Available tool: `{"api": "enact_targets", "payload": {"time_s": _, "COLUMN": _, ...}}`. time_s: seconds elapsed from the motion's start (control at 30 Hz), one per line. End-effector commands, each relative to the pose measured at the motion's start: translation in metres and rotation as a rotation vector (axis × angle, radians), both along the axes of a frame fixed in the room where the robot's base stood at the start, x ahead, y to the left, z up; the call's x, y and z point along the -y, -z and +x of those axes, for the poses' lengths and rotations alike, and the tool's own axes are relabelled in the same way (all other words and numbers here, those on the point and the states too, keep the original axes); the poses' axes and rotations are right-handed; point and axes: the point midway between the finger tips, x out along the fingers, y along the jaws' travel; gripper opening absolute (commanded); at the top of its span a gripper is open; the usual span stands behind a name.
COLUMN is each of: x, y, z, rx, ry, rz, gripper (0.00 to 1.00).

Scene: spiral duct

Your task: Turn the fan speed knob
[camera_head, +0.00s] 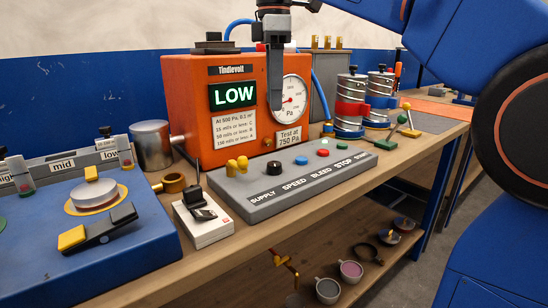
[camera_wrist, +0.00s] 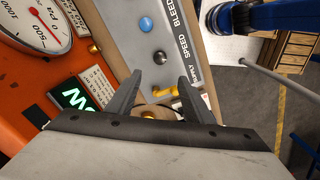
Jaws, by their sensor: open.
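The fan speed knob is a small dark round knob (camera_head: 274,168) above the word SPEED on the grey control panel (camera_head: 230,190). In the wrist view the knob (camera_wrist: 160,57) shows between my two fingertips. My gripper (camera_head: 275,112) points down above the panel, in front of the orange box, with clear space between its tips and the knob. In the wrist view my gripper (camera_wrist: 160,66) has its two fingers spread with nothing held between them. The orange box (camera_head: 180,90) has a green display (camera_head: 233,95) reading LOW and a round pressure gauge (camera_head: 291,98).
Beside the knob are a yellow supply handle (camera_head: 237,165), a blue button (camera_head: 301,160), and red and green buttons further right. A small white device (camera_head: 203,218) with an upright black part stands left of the panel. Metal canisters (camera_head: 350,100) stand at right.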

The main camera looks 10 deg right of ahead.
Motion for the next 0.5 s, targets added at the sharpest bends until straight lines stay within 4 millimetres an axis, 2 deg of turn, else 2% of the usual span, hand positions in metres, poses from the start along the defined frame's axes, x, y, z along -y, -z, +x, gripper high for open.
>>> {"api": "enact_targets", "payload": {"time_s": 0.5, "x": 0.001, "y": 0.092, "z": -0.001, "rx": -0.001, "ry": 0.002, "rz": -0.001, "gripper": 0.47}}
